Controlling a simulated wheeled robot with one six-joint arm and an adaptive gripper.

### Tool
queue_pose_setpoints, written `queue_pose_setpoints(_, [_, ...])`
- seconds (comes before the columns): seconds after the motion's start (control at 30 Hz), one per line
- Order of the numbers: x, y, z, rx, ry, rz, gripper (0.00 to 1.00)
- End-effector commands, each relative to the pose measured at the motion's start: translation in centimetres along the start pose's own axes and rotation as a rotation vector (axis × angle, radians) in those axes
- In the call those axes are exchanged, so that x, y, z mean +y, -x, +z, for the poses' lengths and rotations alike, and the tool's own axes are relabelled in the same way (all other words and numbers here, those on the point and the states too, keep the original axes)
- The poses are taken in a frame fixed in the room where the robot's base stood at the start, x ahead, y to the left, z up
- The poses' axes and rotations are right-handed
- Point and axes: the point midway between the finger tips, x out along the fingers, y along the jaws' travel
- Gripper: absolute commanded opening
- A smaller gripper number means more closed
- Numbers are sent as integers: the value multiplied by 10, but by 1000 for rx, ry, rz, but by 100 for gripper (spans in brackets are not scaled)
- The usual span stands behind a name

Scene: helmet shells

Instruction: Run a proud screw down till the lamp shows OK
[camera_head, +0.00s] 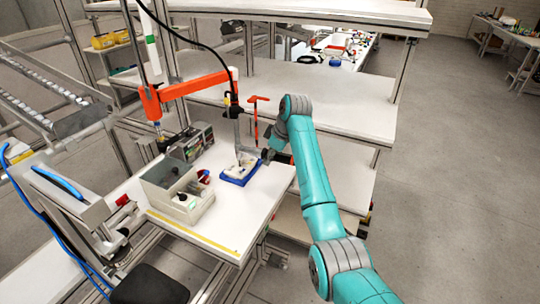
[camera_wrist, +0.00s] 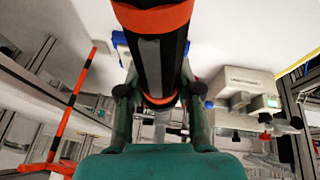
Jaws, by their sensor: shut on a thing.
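My gripper (camera_wrist: 160,108) is shut on a thick black and grey driver body (camera_wrist: 150,55) with orange bands. The driver runs between the fingers and hides what lies behind it. In the head view my gripper (camera_head: 267,155) is at the right side of a white work fixture on a blue tray (camera_head: 236,181). Blue edges of the tray (camera_wrist: 122,42) show either side of the driver in the wrist view. I cannot make out the screw or the driver's tip. A small green-lit display (camera_wrist: 272,103) shows at right in the wrist view; its text is unreadable.
An orange boom (camera_head: 190,86) with a black cable reaches over the bench (camera_head: 225,225). A beige box (camera_head: 163,180) and a dark unit (camera_head: 197,142) stand left of the tray. An orange-black T-shaped bar (camera_head: 256,120) rises behind it. The bench's front right is clear.

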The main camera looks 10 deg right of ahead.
Motion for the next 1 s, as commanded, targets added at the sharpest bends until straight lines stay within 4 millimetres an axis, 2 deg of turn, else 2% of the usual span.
queue_pose_setpoints(1.0, [-3,-17,7,-1,-1,-2,0])
